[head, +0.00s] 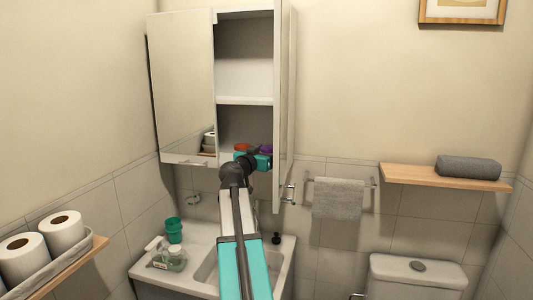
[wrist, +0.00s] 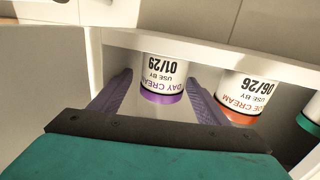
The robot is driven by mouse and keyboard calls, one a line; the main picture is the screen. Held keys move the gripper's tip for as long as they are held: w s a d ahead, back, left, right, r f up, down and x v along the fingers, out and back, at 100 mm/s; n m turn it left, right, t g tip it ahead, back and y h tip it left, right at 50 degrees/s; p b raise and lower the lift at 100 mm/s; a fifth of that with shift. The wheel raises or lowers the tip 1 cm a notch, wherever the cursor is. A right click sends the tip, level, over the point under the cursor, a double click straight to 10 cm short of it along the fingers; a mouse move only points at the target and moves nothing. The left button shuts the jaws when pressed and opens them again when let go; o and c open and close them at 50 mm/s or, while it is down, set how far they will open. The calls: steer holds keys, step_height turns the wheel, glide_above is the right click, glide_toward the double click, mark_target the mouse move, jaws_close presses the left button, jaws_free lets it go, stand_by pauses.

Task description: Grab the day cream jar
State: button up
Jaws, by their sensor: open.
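The day cream jar (wrist: 162,78) is white with a purple band, and its label reads "DAY CREAM, USE BY 01/29" upside down in the wrist view. My gripper (wrist: 160,82) is open, with one purple finger on each side of this jar. Gaps show between the fingers and the jar, so it is not clamped. In the head view my gripper (head: 262,162) reaches into the cabinet's lower compartment, where a small purple part of the jar (head: 266,149) shows. My arm hides most of the rest there.
A second white jar (wrist: 245,95) with an orange-red band, marked 06/26, stands close beside one finger. A green-banded jar (wrist: 309,122) is at the right edge. The cabinet's open door (head: 284,100) stands just right of my arm. A sink (head: 215,270) lies below.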

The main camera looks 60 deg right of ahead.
steer(key=shift+c, duration=0.6)
steer(key=c, duration=1.1)
steer(key=shift+a, duration=0.15)
steer(key=shift+s+a+b, duration=0.2)
steer(key=shift+a+b, duration=0.4)
steer(key=shift+a, duration=0.45)
steer(key=o, duration=1.2)
